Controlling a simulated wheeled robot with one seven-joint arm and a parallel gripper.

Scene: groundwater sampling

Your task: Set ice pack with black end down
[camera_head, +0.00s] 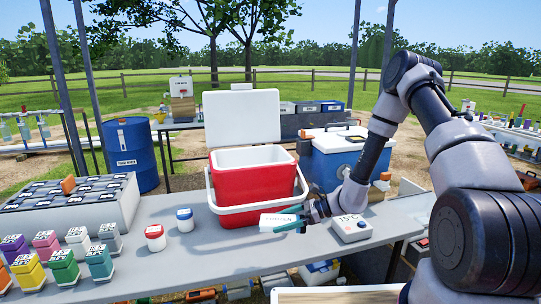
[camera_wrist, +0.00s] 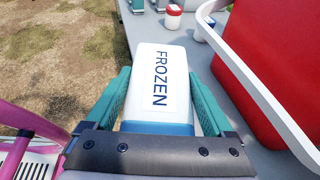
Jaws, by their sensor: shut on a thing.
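My gripper (camera_head: 306,215) is shut on a white ice pack (camera_head: 277,219) lettered FROZEN. The pack is held level in front of the red cooler, near the table's front edge. In the wrist view the ice pack (camera_wrist: 158,80) lies between my teal fingers (camera_wrist: 160,100), with a blue band at the end nearest the palm. No black end shows on it; the part by the palm is hidden. Whether the pack touches the table or hangs just above it, I cannot tell.
The open red cooler (camera_head: 250,185) with a white handle stands behind the pack. A thermometer box (camera_head: 351,228) reading 15°C is right of my gripper. Red-lidded (camera_head: 155,237) and blue-lidded (camera_head: 185,220) jars and several coloured bottles stand left. Bare grey table (camera_head: 215,255) lies between.

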